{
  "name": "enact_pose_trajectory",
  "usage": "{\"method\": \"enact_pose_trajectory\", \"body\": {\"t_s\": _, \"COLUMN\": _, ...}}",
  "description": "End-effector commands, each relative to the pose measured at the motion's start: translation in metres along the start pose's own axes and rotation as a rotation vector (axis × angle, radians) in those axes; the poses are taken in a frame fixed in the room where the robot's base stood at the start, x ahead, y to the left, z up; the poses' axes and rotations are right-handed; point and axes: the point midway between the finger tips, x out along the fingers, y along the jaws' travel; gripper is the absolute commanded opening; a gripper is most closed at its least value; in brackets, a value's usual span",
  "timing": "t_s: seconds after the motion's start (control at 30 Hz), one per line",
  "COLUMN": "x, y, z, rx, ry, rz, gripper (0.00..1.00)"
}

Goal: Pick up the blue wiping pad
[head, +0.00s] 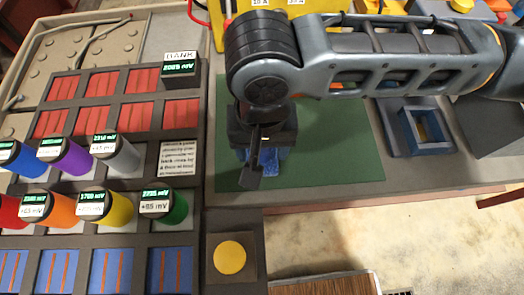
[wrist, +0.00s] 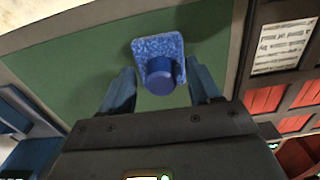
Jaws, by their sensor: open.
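The blue wiping pad (wrist: 158,48) lies on a green mat (wrist: 60,58), a speckled blue slab with a round blue knob on top. In the wrist view it sits just beyond and between the two fingers of my gripper (wrist: 160,88), which are spread open on either side of the knob. In the head view my gripper (head: 262,165) points down over the mat, and a strip of the pad (head: 272,155) shows behind the fingers. Most of the pad is hidden there by my gripper. I cannot tell whether the fingers touch it.
Left of the mat stands a rack with coloured cylinders (head: 115,158) bearing small displays, and red and blue slotted panels. A yellow button (head: 229,258) is at the front. A blue-grey open box (head: 420,125) stands right of the mat. The mat's right part is clear.

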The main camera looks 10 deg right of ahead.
Motion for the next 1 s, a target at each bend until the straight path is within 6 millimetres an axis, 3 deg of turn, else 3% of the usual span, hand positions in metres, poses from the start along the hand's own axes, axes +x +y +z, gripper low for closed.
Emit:
{"method": "enact_pose_trajectory", "body": {"t_s": 0.17, "x": -0.0001, "y": 0.0, "z": -0.0002, "rx": 0.0, "ry": 0.001, "rz": 0.0, "gripper": 0.62}}
{"method": "enact_pose_trajectory", "body": {"t_s": 0.8, "x": -0.0005, "y": -0.0001, "z": -0.0002, "rx": 0.0, "ry": 0.0, "rz": 0.0, "gripper": 0.03}}
{"method": "enact_pose_trajectory", "body": {"t_s": 1.0, "x": -0.0007, "y": -0.0002, "z": -0.0002, "rx": 0.0, "ry": 0.001, "rz": 0.0, "gripper": 0.02}}
